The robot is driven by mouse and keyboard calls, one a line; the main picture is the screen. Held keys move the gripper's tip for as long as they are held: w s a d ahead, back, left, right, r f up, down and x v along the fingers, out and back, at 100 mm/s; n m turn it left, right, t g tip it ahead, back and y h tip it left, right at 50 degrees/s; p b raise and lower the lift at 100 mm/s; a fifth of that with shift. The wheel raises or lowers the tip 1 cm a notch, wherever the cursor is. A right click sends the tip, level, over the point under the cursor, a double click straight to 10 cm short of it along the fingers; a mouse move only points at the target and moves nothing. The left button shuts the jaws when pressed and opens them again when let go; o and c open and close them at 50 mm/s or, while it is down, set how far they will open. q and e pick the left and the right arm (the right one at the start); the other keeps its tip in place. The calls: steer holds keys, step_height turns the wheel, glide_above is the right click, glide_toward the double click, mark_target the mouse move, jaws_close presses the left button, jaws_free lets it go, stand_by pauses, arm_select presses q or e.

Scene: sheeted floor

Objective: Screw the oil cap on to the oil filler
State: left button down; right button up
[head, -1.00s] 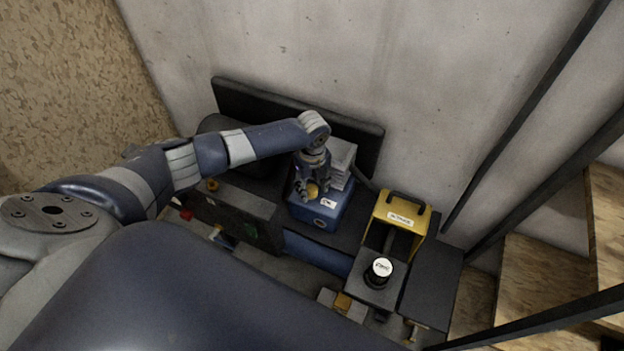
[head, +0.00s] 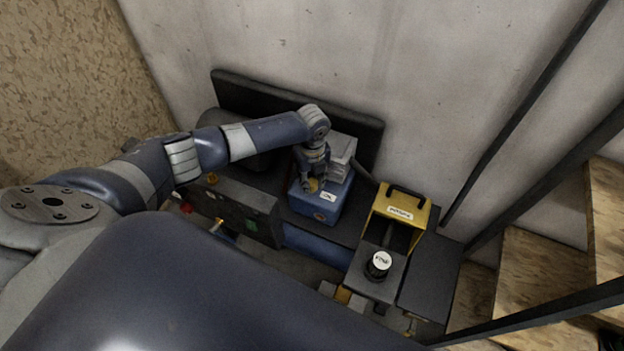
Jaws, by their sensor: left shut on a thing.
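My left gripper (head: 313,181) points down over the top of the blue engine block (head: 322,208), at its left part. It is shut on a small yellow oil cap (head: 313,185), which shows between the fingers. The cap is at or just above the block's top. The oil filler is hidden under the cap and fingers, so I cannot tell whether they touch. My right gripper is not in view.
A grey finned part (head: 341,152) stands close behind the gripper on the block. A yellow housing with a black handle (head: 406,212) and a black cylinder with a white top (head: 378,265) stand to the right. A dark panel (head: 290,112) and the wall are behind.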

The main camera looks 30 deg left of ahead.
arm_select(q)
steer(key=m+b, duration=0.1)
steer(key=m, duration=0.2)
steer(key=shift+m, duration=0.4)
steer(key=m+b, duration=0.1)
steer(key=m, duration=0.3)
steer(key=shift+m, duration=0.4)
steer(key=m+b, duration=0.1)
steer(key=m, duration=0.3)
steer(key=shift+d+m+b, duration=0.1)
steer(key=shift+m+b, duration=0.25)
steer(key=shift+m, duration=0.05)
steer(key=shift+w+f+m+b, duration=0.1)
steer(key=shift+m+b, duration=0.4)
steer(key=shift+m, duration=0.7)
steer(key=b, duration=0.3)
steer(key=m+b, duration=0.1)
steer(key=b, duration=0.3)
steer(key=shift+w+m, duration=0.25)
steer(key=shift+m, duration=0.05)
steer(key=shift+s+b, duration=0.15)
steer(key=shift+b, duration=0.7)
steer(key=shift+s+d+r, duration=0.1)
steer(key=shift+r, duration=0.1)
steer(key=c, duration=1.2)
jaws_free()
